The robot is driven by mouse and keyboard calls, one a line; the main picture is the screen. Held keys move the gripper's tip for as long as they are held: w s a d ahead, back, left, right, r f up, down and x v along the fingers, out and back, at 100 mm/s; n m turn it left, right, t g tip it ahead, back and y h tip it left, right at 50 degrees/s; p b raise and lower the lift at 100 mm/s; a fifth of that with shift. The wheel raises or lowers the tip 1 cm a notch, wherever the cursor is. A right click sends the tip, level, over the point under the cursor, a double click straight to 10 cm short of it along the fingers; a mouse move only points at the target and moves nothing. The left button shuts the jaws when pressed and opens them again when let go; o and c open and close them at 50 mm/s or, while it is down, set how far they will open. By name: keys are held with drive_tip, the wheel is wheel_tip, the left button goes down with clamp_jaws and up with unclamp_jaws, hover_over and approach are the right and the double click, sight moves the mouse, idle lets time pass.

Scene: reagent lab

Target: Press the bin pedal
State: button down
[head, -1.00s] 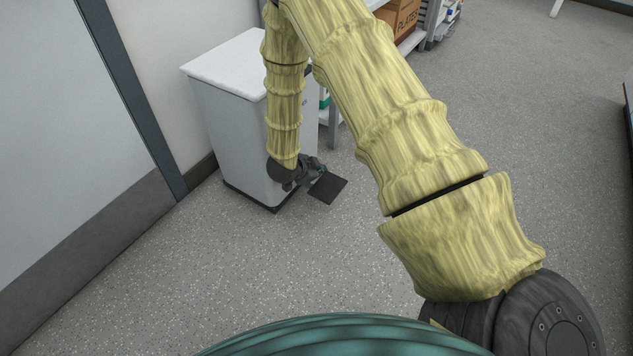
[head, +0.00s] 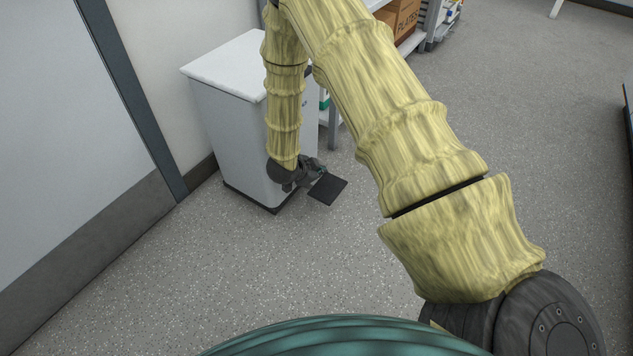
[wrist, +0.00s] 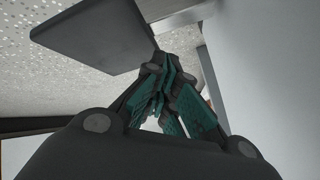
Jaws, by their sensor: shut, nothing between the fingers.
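The bin (head: 235,120) is a pale grey box with a white lid, standing by the wall in the head view; its side also fills the right of the wrist view (wrist: 275,70). Its dark flat pedal (head: 328,189) sticks out at the bin's lower front, and it shows large at the upper left of the wrist view (wrist: 95,35).
A shelf with a brown box (head: 398,18) stands behind the bin. A wall and a grey door panel (head: 60,110) are on the left. My arm hides part of the bin's front. The speckled floor (head: 260,270) in front of the bin is clear.

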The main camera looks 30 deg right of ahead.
sight(320, 182)
drive_tip(key=shift+f, duration=0.15)
drive_tip(key=shift+f, duration=0.3)
drive_tip(key=shift+s+d+f+b, duration=0.1)
drive_tip(key=shift+s+f, duration=0.05)
drive_tip(key=shift+f, duration=0.55)
drive_tip(key=shift+s+d+f+b, duration=0.1)
drive_tip(key=shift+s+f, duration=0.05)
drive_tip(key=shift+f, duration=0.5)
drive_tip(key=shift+s+d+f+b, duration=0.1)
drive_tip(key=shift+s+f, duration=0.05)
drive_tip(key=shift+f, duration=0.55)
idle(3.1)
drive_tip(key=shift+w+a+r, duration=0.1)
drive_tip(key=shift+a+r, duration=0.05)
drive_tip(key=shift+r, duration=0.2)
drive_tip(key=shift+w+a+r+p, duration=0.1)
drive_tip(key=shift+w+r+p, duration=0.1)
drive_tip(key=shift+r+p, duration=0.6)
drive_tip(key=shift+w+a+r+p, duration=0.1)
drive_tip(key=shift+w+r+p, duration=0.05)
drive_tip(key=shift+r+p, duration=0.65)
drive_tip(key=shift+w+a+r+p, duration=0.1)
drive_tip(key=shift+w+r+p, duration=0.1)
drive_tip(key=shift+r+p, duration=0.55)
drive_tip(key=shift+f, duration=0.15)
